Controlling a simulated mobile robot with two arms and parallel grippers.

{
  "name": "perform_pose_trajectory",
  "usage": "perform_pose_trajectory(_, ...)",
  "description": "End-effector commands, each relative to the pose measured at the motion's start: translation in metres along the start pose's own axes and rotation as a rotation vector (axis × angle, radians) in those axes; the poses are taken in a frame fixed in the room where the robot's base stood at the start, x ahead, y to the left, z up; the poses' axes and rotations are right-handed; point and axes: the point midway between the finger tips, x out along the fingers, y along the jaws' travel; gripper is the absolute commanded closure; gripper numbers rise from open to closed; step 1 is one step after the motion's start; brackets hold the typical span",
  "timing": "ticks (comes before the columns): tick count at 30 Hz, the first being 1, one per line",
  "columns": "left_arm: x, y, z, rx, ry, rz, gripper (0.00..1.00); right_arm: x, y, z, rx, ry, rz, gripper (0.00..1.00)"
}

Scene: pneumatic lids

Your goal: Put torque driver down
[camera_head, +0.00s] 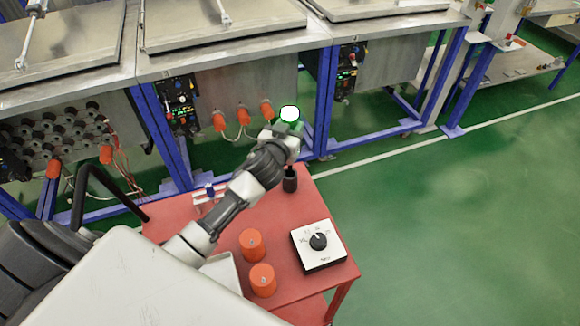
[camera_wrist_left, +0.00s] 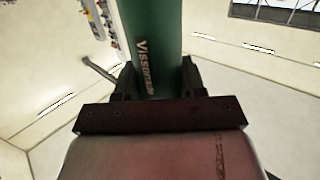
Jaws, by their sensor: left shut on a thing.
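The torque driver has a green body with white lettering (camera_wrist_left: 152,45), seen between the dark fingers in the left wrist view. In the head view its pale round top (camera_head: 289,114) shows above my left gripper (camera_head: 287,137), and a dark lower end shows below it. My left gripper is shut on the driver's green body, which looks roughly upright. The driver is over the far right part of the red table (camera_head: 322,197). I cannot tell whether its lower end touches the tabletop. My right gripper is not in view.
On the red table stand two orange cylinders (camera_head: 251,244) and a white-topped box with a black dial (camera_head: 319,241). A small clear and red item (camera_head: 207,195) lies beside my left arm. Metal benches with blue frames (camera_head: 325,95) stand behind the table. Green floor is open at right.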

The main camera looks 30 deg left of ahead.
Motion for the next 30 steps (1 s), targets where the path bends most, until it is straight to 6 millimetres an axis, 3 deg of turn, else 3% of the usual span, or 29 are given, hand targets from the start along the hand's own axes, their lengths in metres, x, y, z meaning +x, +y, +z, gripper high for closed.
perform_pose_trajectory(3, 0.002, 0.001, 0.024, -0.001, -0.001, 0.001, 1.0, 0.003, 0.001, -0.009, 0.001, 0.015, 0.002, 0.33)
perform_pose_trajectory(16, 0.006, 0.001, 0.075, 0.0, 0.001, 0.0, 1.0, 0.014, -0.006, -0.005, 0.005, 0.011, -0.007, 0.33)
perform_pose_trajectory(26, 0.007, 0.001, 0.082, 0.003, 0.003, 0.003, 1.0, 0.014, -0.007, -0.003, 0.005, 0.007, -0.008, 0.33)
perform_pose_trajectory(27, 0.007, 0.001, 0.084, 0.004, -0.002, 0.002, 0.54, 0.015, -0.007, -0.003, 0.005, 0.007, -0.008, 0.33)
perform_pose_trajectory(30, 0.007, 0.001, 0.084, 0.004, -0.001, 0.002, 0.38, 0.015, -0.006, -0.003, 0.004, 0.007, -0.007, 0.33)
